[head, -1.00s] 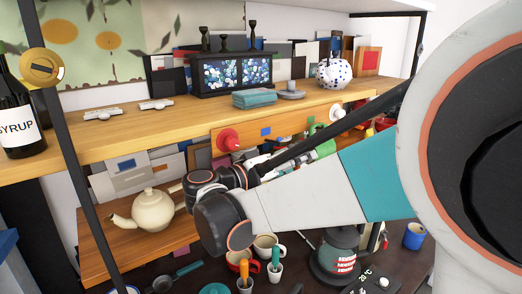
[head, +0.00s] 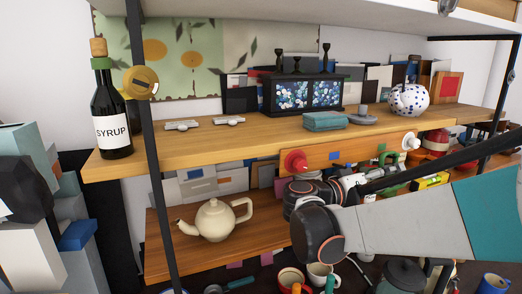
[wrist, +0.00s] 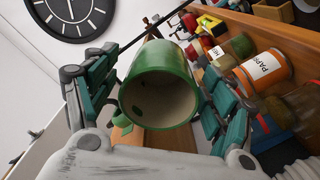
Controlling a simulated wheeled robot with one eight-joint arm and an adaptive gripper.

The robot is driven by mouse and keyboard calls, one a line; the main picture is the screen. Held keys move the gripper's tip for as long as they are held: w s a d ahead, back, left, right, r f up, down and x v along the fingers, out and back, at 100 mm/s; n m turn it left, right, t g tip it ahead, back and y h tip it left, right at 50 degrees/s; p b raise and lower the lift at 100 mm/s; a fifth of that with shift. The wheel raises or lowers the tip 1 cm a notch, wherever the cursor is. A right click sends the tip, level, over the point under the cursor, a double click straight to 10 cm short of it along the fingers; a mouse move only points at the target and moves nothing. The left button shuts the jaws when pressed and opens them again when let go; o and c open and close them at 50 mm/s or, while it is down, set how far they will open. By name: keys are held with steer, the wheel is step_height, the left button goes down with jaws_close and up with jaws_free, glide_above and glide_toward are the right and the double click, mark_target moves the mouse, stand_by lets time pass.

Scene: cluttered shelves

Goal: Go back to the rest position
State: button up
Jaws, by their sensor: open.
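My gripper (wrist: 168,58) shows in the wrist view with its two teal-and-grey fingers spread apart. A green mug (wrist: 137,98) is between the fingers, its open mouth facing the camera. I cannot tell whether the fingers touch it. In the head view my arm reaches in from the right, across the front of the shelves. My gripper itself is not clear there among the dark and white arm parts.
The upper wooden shelf (head: 240,141) holds a syrup bottle (head: 112,115), a teal box (head: 325,121) and a spotted white pot (head: 409,99). A cream teapot (head: 214,219) stands on the lower shelf. A dark shelf post (head: 151,165) rises at left.

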steer(key=shift+d, duration=0.3)
steer(key=shift+s+d+f, duration=0.1)
steer(key=shift+s+f, duration=0.05)
steer(key=shift+f, duration=0.05)
steer(key=s+d+f+n+g+y, duration=0.1)
steer(key=s+f+n+y, duration=0.2)
steer(key=s+f+y, duration=0.65)
steer(key=s+a+f+n+y, duration=0.1)
steer(key=s+a+f+y, duration=0.1)
steer(key=s+a, duration=0.4)
steer(key=s+a+f+n+t+y, duration=0.1)
steer(key=s+a+f+y, duration=0.2)
steer(key=s+a+y, duration=0.2)
steer(key=s+a, duration=0.1)
steer(key=s, duration=0.2)
steer(key=shift+a, duration=0.15)
